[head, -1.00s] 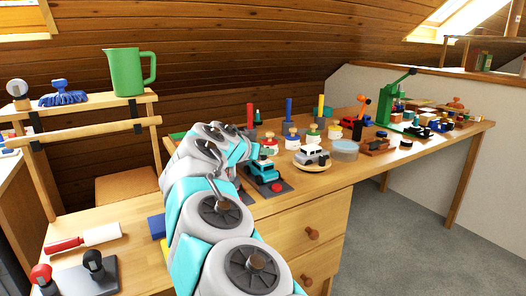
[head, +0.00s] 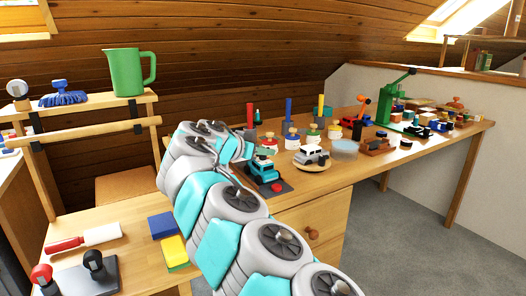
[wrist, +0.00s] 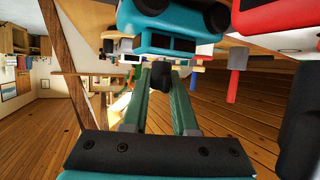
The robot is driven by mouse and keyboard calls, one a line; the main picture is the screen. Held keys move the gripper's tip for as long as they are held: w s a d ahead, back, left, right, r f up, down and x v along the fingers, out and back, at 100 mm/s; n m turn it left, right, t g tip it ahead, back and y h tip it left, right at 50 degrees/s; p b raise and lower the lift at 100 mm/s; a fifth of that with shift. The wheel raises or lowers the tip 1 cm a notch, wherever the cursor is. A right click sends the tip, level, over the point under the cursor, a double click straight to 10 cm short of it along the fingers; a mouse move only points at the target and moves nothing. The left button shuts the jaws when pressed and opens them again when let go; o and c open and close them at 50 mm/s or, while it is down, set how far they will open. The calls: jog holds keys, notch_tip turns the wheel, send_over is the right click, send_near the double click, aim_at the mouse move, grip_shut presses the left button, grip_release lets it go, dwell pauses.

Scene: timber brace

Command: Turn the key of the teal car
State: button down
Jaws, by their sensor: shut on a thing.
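The teal car (head: 263,170) stands on a dark base on the wooden bench in the head view. In the wrist view the teal car (wrist: 165,30) fills the top of the picture, upside down. My gripper (wrist: 161,78) reaches to it with two green fingers, shut on a small dark piece at the car's end, which looks like its key (wrist: 161,70). In the head view my arm's end is just behind and left of the car, and the fingertips and key are hard to make out.
A white car (head: 311,155) on a round wooden stand is close to the right. A red button (head: 277,187) sits in front of the teal car. Several knobbed pots and coloured posts stand behind. A green press (head: 396,105) stands farther right. Blue and yellow blocks (head: 173,250) lie at the lower left.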

jog(key=c, duration=0.7)
grip_release()
jog(key=b+v, duration=0.1)
jog(key=v, duration=0.6)
jog(key=shift+s+a, duration=0.15)
jog(key=shift+s, duration=0.15)
jog(key=shift+r, duration=0.15)
